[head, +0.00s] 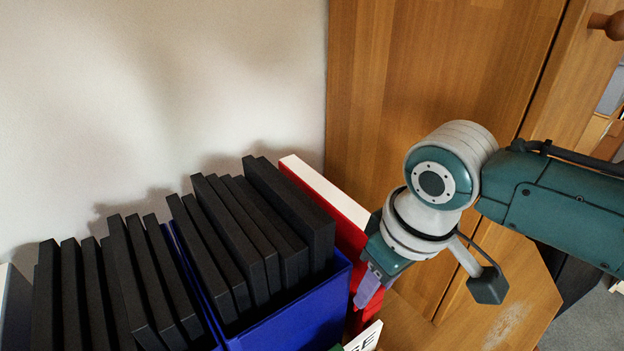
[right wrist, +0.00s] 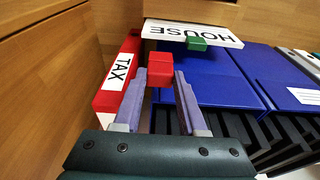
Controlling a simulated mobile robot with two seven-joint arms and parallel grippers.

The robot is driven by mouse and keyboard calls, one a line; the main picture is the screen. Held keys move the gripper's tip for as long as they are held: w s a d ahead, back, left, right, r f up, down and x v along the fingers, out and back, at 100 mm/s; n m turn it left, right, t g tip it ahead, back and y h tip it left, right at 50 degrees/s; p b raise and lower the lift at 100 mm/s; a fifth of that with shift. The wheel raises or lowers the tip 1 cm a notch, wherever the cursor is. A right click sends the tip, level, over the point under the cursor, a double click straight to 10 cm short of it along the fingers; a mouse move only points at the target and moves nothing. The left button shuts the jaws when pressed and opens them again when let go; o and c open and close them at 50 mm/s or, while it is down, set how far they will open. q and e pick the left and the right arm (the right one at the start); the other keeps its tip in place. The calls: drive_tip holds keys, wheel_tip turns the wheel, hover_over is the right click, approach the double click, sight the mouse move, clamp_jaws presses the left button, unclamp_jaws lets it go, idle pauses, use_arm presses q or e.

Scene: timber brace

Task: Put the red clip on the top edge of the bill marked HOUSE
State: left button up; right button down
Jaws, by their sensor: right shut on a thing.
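My right gripper (right wrist: 160,82) is shut on a red clip (right wrist: 160,68), held between its two pale purple fingertips. In the head view the right gripper (head: 368,287) points down beside the red box; I cannot make out the clip there for sure. The white bill marked HOUSE (right wrist: 190,31) is upside down in the right wrist view, just beyond the red clip. A green clip (right wrist: 196,43) sits on its near edge in that view. In the head view only a corner of the bill (head: 366,338) shows, at the bottom. My left gripper is not in view.
A red box (right wrist: 108,99) with a white TAX label (right wrist: 119,71) stands left of the red clip in the wrist view. Blue boxes (head: 297,324) hold several black folders (head: 290,215) against the wall. A wooden cabinet (head: 430,80) stands behind my right arm.

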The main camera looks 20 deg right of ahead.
sight(372, 314)
drive_tip(key=shift+f, duration=0.3)
drive_tip(key=shift+s, duration=0.25)
drive_tip(key=shift+r+p, duration=0.1)
drive_tip(key=shift+p, duration=0.3)
drive_tip(key=shift+s+b+x, duration=0.2)
drive_tip(key=shift+b+x, duration=0.5)
drive_tip(key=shift+x, duration=0.25)
drive_tip(key=shift+s+b+x, duration=0.15)
drive_tip(key=shift+b+x, duration=0.5)
drive_tip(key=shift+x, duration=0.25)
drive_tip(key=shift+s+b+x, duration=0.2)
drive_tip(key=shift+b+x, duration=0.5)
drive_tip(key=shift+x, duration=0.25)
drive_tip(key=shift+d+p, duration=0.25)
drive_tip(key=shift+p, duration=0.2)
drive_tip(key=shift+f, duration=0.55)
drive_tip(key=shift+s+b+x, duration=0.1)
drive_tip(key=shift+b+x, duration=0.5)
drive_tip(key=shift+s+b+x, duration=0.15)
drive_tip(key=shift+b+x, duration=0.4)
drive_tip(key=shift+x, duration=0.1)
